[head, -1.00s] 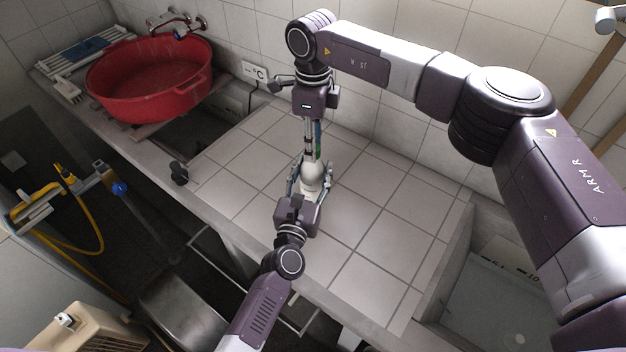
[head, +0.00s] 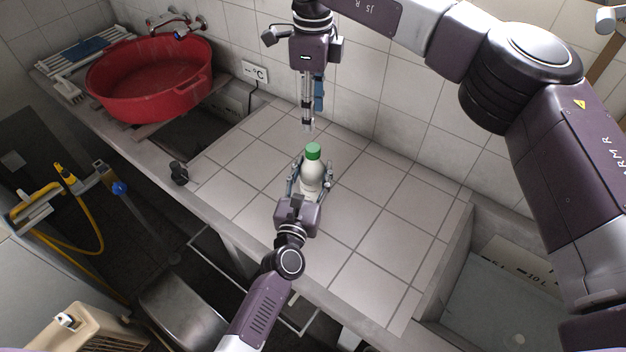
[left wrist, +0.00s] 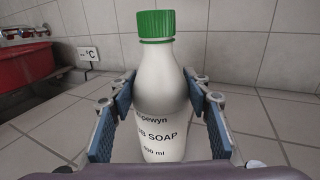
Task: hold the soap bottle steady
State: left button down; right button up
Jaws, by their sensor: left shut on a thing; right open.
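The soap bottle (head: 312,171) is white with a green cap and stands upright on the tiled counter (head: 365,215). My left gripper (head: 311,185) is shut on its body, a finger on each side. In the left wrist view the bottle (left wrist: 158,100) stands between the blue-padded fingers, its label partly readable and the green cap on top. My left gripper (left wrist: 160,115) hides the bottle's base there. My right gripper (head: 308,122) is open and empty, pointing down above and behind the cap, apart from it.
A red tub (head: 150,80) stands at the back left below wall taps (head: 180,28). A sink basin (head: 495,305) opens at the right. A small dark object (head: 179,172) sits on the counter's left edge. The tiles around the bottle are mostly clear.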

notch_tip(320, 180, up, 2)
jog(key=shift+r, duration=0.1)
pick_arm(q)
jog(key=c, duration=1)
grip_release()
jog(key=shift+o, duration=0.2)
jog(key=shift+s, duration=0.1)
jog(key=v, duration=1.1)
jog(key=shift+s, duration=0.4)
jog(key=shift+a+f, duration=0.1)
